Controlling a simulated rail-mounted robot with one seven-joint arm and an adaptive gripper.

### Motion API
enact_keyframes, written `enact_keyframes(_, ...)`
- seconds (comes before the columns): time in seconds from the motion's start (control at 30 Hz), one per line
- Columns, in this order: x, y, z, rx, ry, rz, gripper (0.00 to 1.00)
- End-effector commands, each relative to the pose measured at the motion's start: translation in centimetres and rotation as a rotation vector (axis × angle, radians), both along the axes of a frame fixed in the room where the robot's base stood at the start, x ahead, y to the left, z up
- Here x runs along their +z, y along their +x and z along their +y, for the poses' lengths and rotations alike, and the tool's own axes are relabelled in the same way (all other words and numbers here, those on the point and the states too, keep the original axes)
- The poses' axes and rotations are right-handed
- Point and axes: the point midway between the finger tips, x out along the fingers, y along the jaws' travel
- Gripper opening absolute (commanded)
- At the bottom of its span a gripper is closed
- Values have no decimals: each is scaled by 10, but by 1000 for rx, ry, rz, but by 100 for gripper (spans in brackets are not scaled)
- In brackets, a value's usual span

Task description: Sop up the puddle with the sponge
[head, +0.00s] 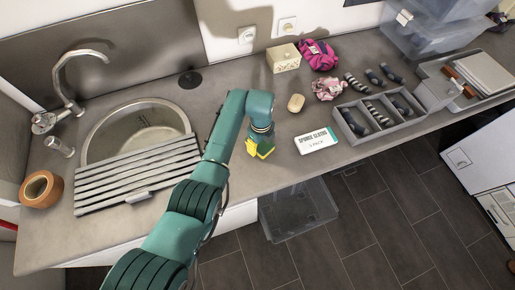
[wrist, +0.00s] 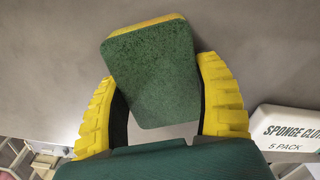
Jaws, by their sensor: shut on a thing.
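My gripper (head: 257,147) is over the counter, right of the sink, with its yellow fingers pointing down. In the wrist view, a sponge (wrist: 152,75) with a dark green face and a yellow edge sits between the two ribbed yellow fingers. My gripper (wrist: 158,70) is shut on it, and the sponge is slightly tilted in the picture. The sponge is mostly hidden by the fingers in the head view. I cannot tell whether it touches the counter. I cannot make out a puddle on the grey counter (head: 222,95) in either view.
A sponge cloth pack (head: 316,140) lies just right of my gripper, with a beige soap-like block (head: 296,103) behind it. A divided grey tray (head: 375,118) stands farther right. A slatted rack (head: 140,172) covers part of the sink (head: 120,118). A tape roll (head: 41,189) is far left.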

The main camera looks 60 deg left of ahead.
Motion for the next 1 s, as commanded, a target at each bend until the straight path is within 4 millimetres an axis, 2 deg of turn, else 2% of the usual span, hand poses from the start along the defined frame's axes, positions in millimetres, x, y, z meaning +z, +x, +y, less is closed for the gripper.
enact_keyframes(0.37, 0, 0, 1, 0, -1, 0, 38)
enact_keyframes(1.0, 0, -40, 30, 0, 0, 1, 38)
